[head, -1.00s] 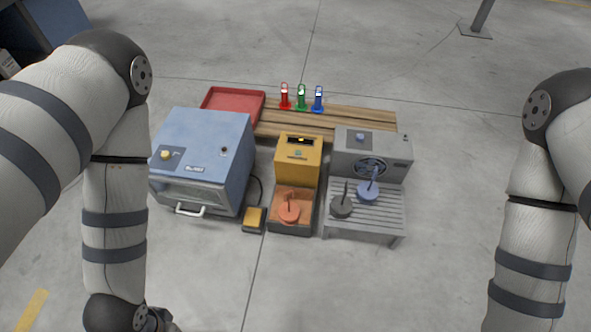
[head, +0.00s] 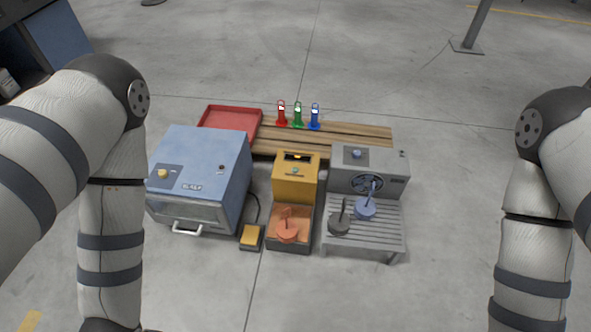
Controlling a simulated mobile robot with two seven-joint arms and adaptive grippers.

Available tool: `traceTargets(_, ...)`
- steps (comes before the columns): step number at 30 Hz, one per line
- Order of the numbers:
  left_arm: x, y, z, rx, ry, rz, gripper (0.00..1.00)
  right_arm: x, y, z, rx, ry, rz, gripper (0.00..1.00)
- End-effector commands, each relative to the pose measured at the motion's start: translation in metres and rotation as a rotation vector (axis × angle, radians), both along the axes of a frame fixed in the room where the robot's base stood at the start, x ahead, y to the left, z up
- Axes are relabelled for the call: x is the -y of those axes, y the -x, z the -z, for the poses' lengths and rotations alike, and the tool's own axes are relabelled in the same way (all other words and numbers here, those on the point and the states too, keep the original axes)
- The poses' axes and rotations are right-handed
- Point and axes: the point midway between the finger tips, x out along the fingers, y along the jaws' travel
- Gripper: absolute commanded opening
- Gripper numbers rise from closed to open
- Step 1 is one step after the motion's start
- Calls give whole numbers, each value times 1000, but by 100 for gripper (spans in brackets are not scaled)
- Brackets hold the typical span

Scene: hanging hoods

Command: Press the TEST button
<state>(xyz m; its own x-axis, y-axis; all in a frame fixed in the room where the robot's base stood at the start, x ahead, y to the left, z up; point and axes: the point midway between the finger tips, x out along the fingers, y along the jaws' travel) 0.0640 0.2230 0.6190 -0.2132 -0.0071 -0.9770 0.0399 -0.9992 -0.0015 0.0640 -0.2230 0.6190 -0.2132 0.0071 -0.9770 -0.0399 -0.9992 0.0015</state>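Three devices carry buttons, and no label is sharp enough to read as TEST. A blue box machine (head: 215,160) at the left has a yellow button (head: 163,174) on its top. A yellow box (head: 283,187) in the middle has a small teal button (head: 296,171) on its sloped face. A grey fan unit (head: 340,181) at the right has a blue button (head: 357,154) on its top. My arms hang at the left and right picture edges, well apart from the devices. Both grippers are below the frame.
Hanging pieces, orange (head: 287,234), dark grey (head: 340,226) and blue (head: 365,209), rest before the devices. A yellow pedal (head: 250,236) lies on the floor. Behind are a red tray (head: 206,117), a wooden pallet (head: 365,134) and red, green and blue stands (head: 314,121). Front floor is clear.

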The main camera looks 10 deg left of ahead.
Motion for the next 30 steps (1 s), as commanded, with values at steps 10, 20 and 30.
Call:
traceTargets(10, 0, 0, 0, 0, 0, 0, 0, 0, 0, 0, 0, 0, 0, 55)
traceTargets(20, 0, 0, 0, 0, 0, 0, 0, 0, 0, 0, 0, 0, 0, 55)
traceTargets(30, 0, 0, 0, 0, 0, 0, 0, 0, 0, 0, 0, 0, 0, 55)
